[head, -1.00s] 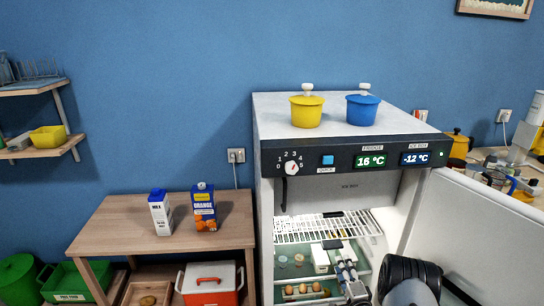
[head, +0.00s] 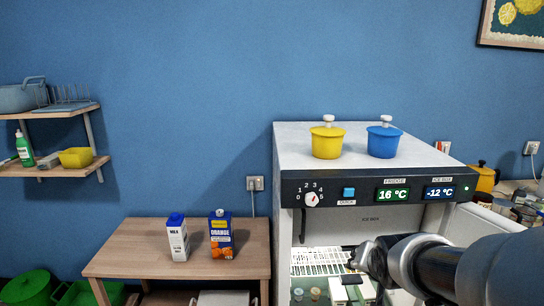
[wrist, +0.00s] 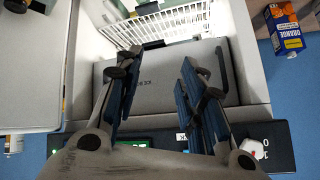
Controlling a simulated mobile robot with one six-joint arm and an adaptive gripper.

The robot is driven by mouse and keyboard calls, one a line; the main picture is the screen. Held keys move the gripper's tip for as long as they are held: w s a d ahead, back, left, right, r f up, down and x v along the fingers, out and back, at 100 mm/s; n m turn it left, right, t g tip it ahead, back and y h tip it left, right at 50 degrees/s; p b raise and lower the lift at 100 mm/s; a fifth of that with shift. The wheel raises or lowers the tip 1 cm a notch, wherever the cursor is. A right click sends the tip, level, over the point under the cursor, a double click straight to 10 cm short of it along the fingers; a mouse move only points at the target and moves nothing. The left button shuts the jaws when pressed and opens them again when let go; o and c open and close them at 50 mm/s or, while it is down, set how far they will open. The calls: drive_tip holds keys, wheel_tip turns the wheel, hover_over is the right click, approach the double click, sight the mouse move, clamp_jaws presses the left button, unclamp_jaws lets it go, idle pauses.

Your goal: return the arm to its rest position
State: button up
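My gripper (head: 366,262) is in front of the open fridge (head: 283,205), at the right side of its opening in the head view. My dark arm reaches it from the lower right. In the wrist view my gripper (wrist: 163,72) has its two blue-padded fingers apart, with nothing between them. The grey ice box door (wrist: 160,85) shows behind the fingers. In the head view my arm hides part of the fridge's inside and of its open door.
A yellow pot (head: 327,143) and a blue pot (head: 383,142) stand on the fridge. A milk carton (head: 177,240) and an orange juice carton (head: 221,237) stand on the wooden table (head: 125,262) at left. The open fridge door (wrist: 35,70) also shows in the wrist view.

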drive_tip(key=s+a+n+g, duration=0.2)
drive_tip(key=s+a+n, duration=0.1)
drive_tip(key=s, duration=1)
drive_tip(key=s+a+n+g+y, duration=0.1)
drive_tip(key=s+a, duration=0.3)
drive_tip(key=s, duration=1)
drive_tip(key=shift+r+n+g+y, duration=0.15)
drive_tip(key=shift+n+g+y, duration=0.15)
drive_tip(key=shift+n+g, duration=0.45)
drive_tip(key=shift+s, duration=0.1)
